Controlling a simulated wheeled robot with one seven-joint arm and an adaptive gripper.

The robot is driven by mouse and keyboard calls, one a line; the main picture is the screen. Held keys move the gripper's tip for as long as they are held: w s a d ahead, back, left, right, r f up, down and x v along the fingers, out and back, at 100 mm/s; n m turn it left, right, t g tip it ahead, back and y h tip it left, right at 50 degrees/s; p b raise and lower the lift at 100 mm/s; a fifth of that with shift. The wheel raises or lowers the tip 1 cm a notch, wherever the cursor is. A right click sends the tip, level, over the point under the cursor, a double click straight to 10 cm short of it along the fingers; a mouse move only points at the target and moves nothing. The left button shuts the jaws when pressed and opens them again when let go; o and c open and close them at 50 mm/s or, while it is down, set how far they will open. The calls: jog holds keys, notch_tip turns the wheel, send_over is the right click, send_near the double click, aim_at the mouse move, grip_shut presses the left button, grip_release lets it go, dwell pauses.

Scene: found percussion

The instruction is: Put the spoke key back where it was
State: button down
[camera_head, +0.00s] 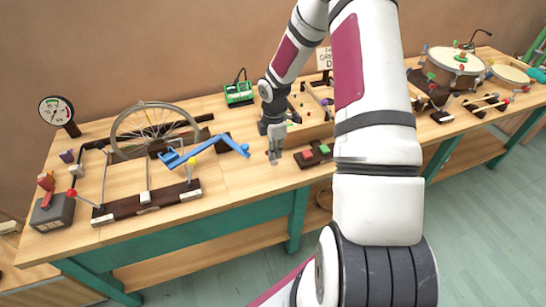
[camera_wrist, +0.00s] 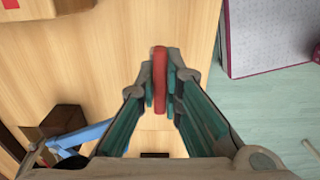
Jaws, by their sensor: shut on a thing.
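My gripper (camera_head: 275,157) is low over the front part of the wooden workbench (camera_head: 240,182), right of the blue lever (camera_head: 210,150). In the wrist view my gripper (camera_wrist: 160,92) is shut on a slim red piece (camera_wrist: 160,75), which looks like the spoke key. The red piece stands between the two fingertips, with bare bench top around it. I cannot tell whether it touches the bench. In the head view the fingers mostly hide it. The spoked wheel (camera_head: 151,130) stands at the back left of the bench.
A dark base with red and green blocks (camera_head: 315,152) lies just right of my gripper. A dark rail with rods (camera_head: 148,202) lies at the left front. A dial gauge (camera_head: 56,111) and a green box (camera_head: 239,93) stand behind. Drums (camera_head: 455,64) are at far right.

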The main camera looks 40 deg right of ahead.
jog(key=shift+w+d+f, duration=0.1)
jog(key=shift+w+f, duration=0.05)
jog(key=shift+w, duration=0.2)
jog(key=shift+f, duration=1.65)
jog(key=c, duration=1.7)
grip_release()
jog(key=shift+f, duration=0.15)
